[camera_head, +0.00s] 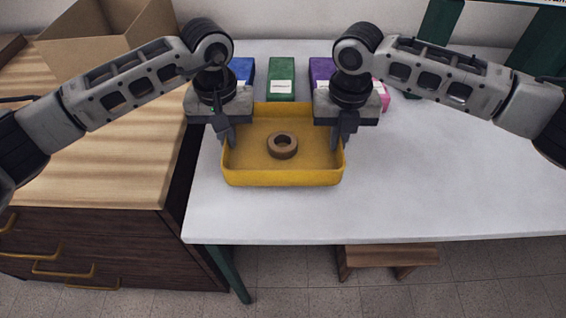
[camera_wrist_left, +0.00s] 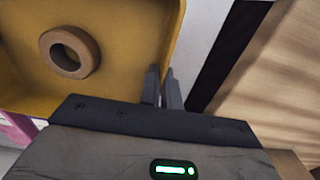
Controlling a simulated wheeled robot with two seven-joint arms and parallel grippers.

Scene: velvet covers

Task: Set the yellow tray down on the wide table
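The yellow tray (camera_head: 282,178) is level over the left part of the wide white table (camera_head: 450,185). I cannot tell whether its base touches the tabletop. A brown ring (camera_head: 283,146) lies inside it; the ring also shows in the left wrist view (camera_wrist_left: 69,51). My left gripper (camera_head: 228,137) is at the tray's left wall. In the left wrist view its fingers (camera_wrist_left: 163,88) are close together with the wall's rim between them. My right gripper (camera_head: 339,138) is at the right wall, its fingers narrow and seemingly shut on it.
Blue (camera_head: 241,70), green (camera_head: 281,80) and purple (camera_head: 320,72) boxes stand behind the tray, with a pink one (camera_head: 380,94) by my right gripper. A wooden cabinet (camera_head: 100,130) with a cardboard box (camera_head: 100,40) stands left, across a dark gap. The table's right side is clear.

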